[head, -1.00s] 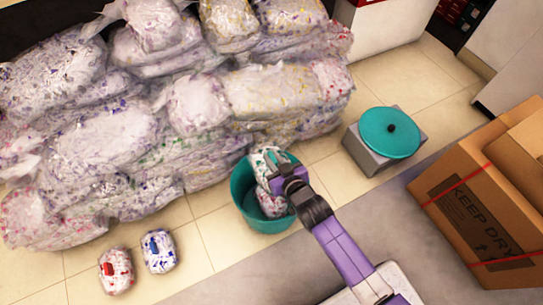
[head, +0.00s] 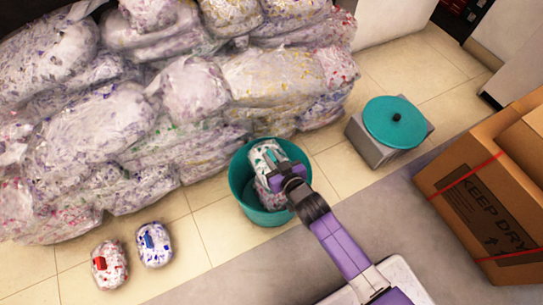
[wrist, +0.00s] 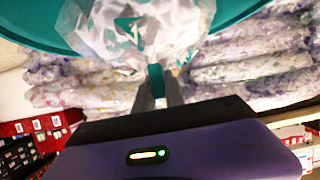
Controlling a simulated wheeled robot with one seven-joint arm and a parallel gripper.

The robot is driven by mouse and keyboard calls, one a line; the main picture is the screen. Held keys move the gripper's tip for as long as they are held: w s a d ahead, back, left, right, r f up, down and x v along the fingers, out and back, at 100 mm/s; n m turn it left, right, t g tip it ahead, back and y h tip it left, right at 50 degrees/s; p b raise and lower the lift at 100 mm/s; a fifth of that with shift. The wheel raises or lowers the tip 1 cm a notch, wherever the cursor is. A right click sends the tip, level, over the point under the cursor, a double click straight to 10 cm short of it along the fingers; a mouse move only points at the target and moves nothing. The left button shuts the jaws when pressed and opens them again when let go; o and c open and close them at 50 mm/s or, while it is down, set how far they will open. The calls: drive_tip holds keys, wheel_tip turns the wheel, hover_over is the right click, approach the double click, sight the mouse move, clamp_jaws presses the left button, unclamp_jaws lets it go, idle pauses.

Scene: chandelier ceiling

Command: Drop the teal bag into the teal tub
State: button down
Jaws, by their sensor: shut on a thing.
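The teal tub (head: 240,188) stands on the tiled floor in front of the heap of large bags. My gripper (head: 279,172) is over the tub and shut on the teal bag (head: 264,155), a small clear bag of shreds with teal bits. In the head view the bag is within the tub's outline; how deep it hangs is hard to tell. In the wrist view the bag (wrist: 130,30) shows beyond the fingers, which close on a teal piece (wrist: 155,75), with the tub's teal wall (wrist: 235,12) behind it. Something pale lies lower in the tub, partly hidden by my gripper.
Two small bags, one with a red tie (head: 108,265) and one with a blue tie (head: 154,244), lie on the floor at left. A teal lid (head: 396,122) rests on a grey box (head: 372,152) at right. A cardboard box (head: 490,190) stands further right. Large bags (head: 110,120) fill the back.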

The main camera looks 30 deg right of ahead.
drive_tip(key=shift+r, duration=0.1)
drive_tip(key=c, duration=1.3)
unclamp_jaws()
drive_tip(key=shift+p+v, duration=1.45)
drive_tip(key=shift+v, duration=2.45)
